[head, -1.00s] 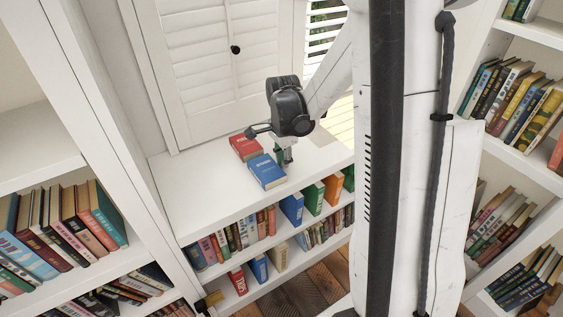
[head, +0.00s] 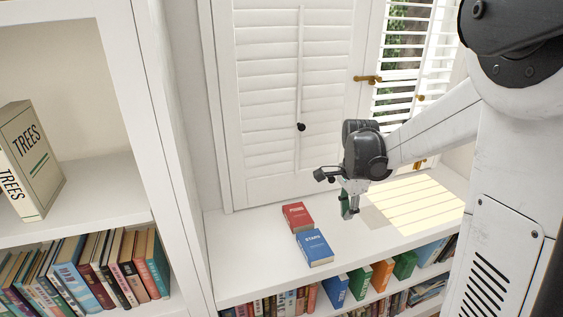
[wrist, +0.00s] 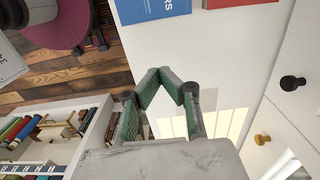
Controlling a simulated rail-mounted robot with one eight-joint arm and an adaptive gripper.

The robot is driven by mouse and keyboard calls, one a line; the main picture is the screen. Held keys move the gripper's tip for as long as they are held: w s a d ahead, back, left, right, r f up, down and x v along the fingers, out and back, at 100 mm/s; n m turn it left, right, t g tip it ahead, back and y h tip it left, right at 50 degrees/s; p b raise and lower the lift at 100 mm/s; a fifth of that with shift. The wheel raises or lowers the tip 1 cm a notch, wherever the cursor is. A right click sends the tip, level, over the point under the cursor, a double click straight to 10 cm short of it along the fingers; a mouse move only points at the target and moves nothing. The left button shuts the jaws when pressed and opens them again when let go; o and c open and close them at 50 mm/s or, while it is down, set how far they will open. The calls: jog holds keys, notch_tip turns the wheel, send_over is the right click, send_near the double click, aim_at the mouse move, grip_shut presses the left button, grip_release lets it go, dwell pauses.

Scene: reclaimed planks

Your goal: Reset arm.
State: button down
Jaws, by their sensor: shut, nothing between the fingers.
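My gripper (head: 349,211) is above the white shelf top, right of two books lying flat. In the wrist view its green fingers (wrist: 165,80) meet at their tips with nothing between them. My arm reaches in from the right.
A red book (head: 297,217) and a blue book (head: 315,247) lie on the white shelf top (head: 250,265). White shutters (head: 265,90) with a black knob (head: 301,127) stand behind. Several upright books fill the shelves below. A tall bookcase (head: 165,130) is at left, with a TREES book (head: 45,160) on it.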

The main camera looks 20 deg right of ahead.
jog(key=s+a+r+n+t+p, duration=0.5)
jog(key=s+a+r+n+t, duration=0.2)
jog(key=s+a+r+n, duration=0.9)
jog(key=shift+s+a+r+n, duration=0.15)
jog(key=shift+s+a+n, duration=0.55)
jog(key=shift+n, duration=0.3)
